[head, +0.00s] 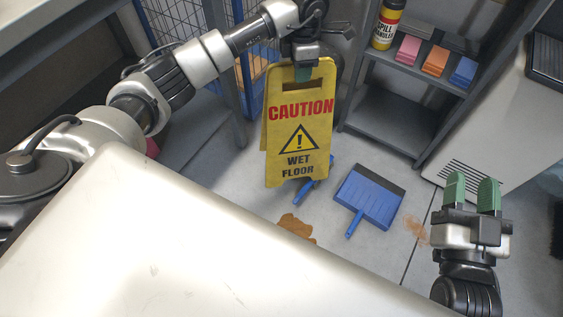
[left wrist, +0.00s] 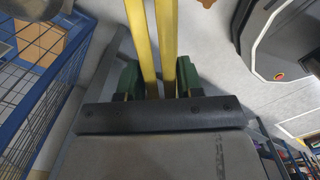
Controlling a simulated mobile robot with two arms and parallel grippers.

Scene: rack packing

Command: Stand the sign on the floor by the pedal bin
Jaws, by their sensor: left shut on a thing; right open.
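The yellow caution wet floor sign (head: 297,147) hangs upright below my left gripper (head: 305,72). My left gripper is shut on the sign's top edge. In the left wrist view, the sign's two yellow panels (left wrist: 154,40) run between the green fingers of my left gripper (left wrist: 158,80). The sign's lower edge appears above the floor, but I cannot tell the exact gap. My right gripper (head: 473,190) is open and empty at the lower right. I cannot make out the pedal bin for certain in either view.
A blue dustpan (head: 366,198) lies on the floor right of the sign. Brown stains (head: 296,228) mark the floor below it. A grey shelf (head: 392,118) with coloured packs and a spill bottle (head: 386,24) stands behind. A blue wire cage (left wrist: 30,100) is at the left.

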